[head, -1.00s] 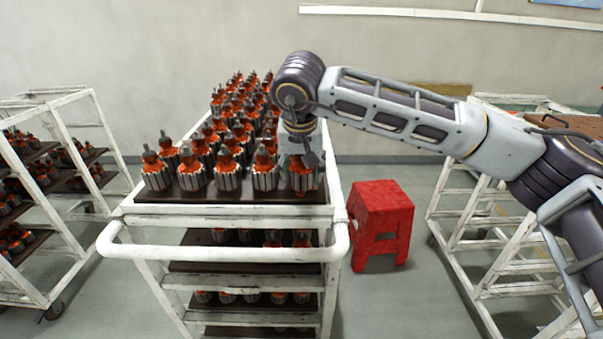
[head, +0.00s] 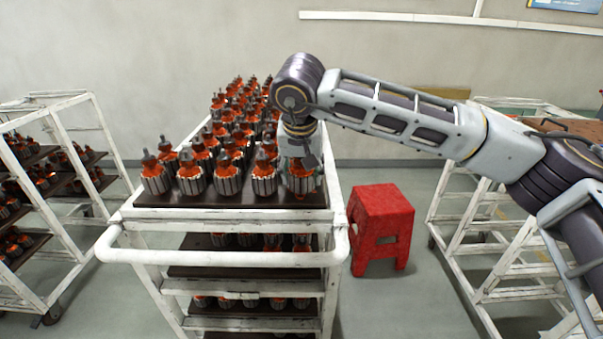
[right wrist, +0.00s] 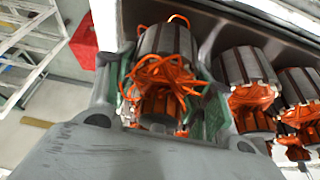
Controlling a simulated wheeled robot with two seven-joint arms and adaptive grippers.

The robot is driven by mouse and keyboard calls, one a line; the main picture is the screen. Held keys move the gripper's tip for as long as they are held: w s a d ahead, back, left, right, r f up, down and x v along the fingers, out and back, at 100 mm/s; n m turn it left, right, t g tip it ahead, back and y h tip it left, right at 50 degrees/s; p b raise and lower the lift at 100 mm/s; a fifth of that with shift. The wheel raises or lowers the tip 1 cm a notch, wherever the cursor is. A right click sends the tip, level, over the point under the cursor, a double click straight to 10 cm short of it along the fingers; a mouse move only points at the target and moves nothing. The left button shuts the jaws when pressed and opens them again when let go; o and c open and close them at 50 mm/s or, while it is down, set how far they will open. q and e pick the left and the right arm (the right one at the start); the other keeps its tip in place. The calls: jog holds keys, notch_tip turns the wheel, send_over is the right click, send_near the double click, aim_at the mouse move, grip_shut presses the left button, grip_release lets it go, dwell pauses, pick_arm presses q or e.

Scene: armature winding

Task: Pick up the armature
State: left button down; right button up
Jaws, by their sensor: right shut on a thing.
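My right gripper (head: 301,166) points down over the front right corner of the cart's top tray (head: 225,200). It is shut on an armature (head: 300,186), which has a grey slotted core and orange windings. In the right wrist view the same armature (right wrist: 160,42) sits between the two fingers, with green pads at its sides. The armature appears upright at the tray; I cannot tell whether its base touches the tray. The gripper hides its upper part in the head view. My left gripper is not in view.
Several other armatures (head: 225,174) stand close to the left of the held one and behind it. The white cart (head: 225,258) has lower shelves with more armatures. A red stool (head: 380,222) stands right of it. White racks stand at left (head: 75,130) and right (head: 480,265).

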jog(key=shift+r+b, duration=0.5)
jog(key=shift+r, duration=4.4)
